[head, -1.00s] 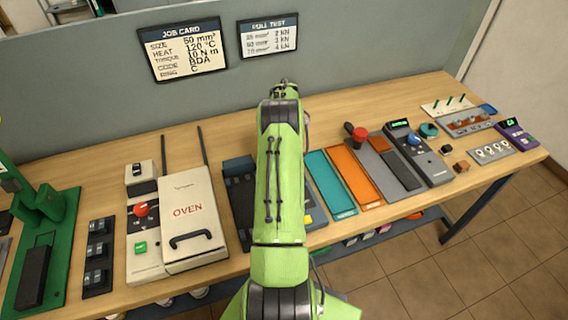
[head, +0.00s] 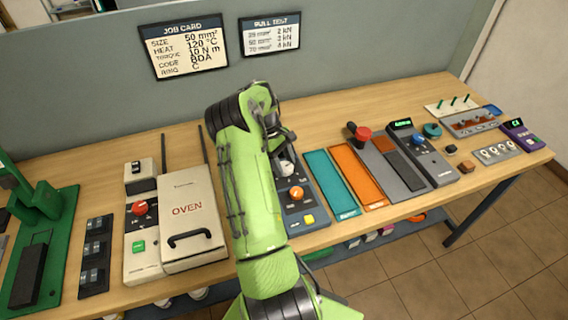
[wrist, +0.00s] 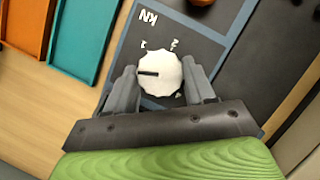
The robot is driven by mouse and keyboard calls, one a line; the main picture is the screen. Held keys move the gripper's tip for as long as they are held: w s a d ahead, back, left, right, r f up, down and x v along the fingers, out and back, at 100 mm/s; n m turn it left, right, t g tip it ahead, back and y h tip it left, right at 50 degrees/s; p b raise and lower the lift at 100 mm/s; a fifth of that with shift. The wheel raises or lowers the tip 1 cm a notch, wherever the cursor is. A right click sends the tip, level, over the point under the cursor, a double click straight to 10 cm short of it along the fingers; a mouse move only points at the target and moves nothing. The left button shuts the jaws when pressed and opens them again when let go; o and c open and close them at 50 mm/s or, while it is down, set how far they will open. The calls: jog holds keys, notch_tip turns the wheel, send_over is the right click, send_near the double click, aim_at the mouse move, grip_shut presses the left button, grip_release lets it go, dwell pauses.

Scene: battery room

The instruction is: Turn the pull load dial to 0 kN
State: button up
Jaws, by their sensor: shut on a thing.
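The pull load dial (wrist: 160,75) is a round white knob on a dark panel marked kN in the wrist view. Its black pointer line points left, toward my left finger, past the figure that reads like 1. Another figure, like 2, stands at its upper right. Any figure at the pointer's tip is hidden by the finger. My gripper (wrist: 159,68) has one finger on each side of the dial and is shut on it. In the head view the dial (head: 285,168) shows partly beside my gripper, on the dark tester unit (head: 313,203).
The tester also carries an orange knob (head: 296,193) and a yellow button (head: 309,219). A teal tray (head: 331,184) and an orange tray (head: 357,176) lie to its right. The oven (head: 190,215) stands to the left. A pull test card (head: 270,35) hangs behind.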

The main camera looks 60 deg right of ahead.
jog(key=shift+n+h, duration=0.4)
jog(key=shift+n, duration=0.6)
jog(key=o, duration=1)
jog(key=shift+o, duration=0.2)
jog(key=p+v, duration=0.2)
jog(key=v, duration=1.3)
jog(key=shift+r+p, duration=0.35)
jog(key=shift+r, duration=0.05)
jog(key=shift+w+a, duration=0.1)
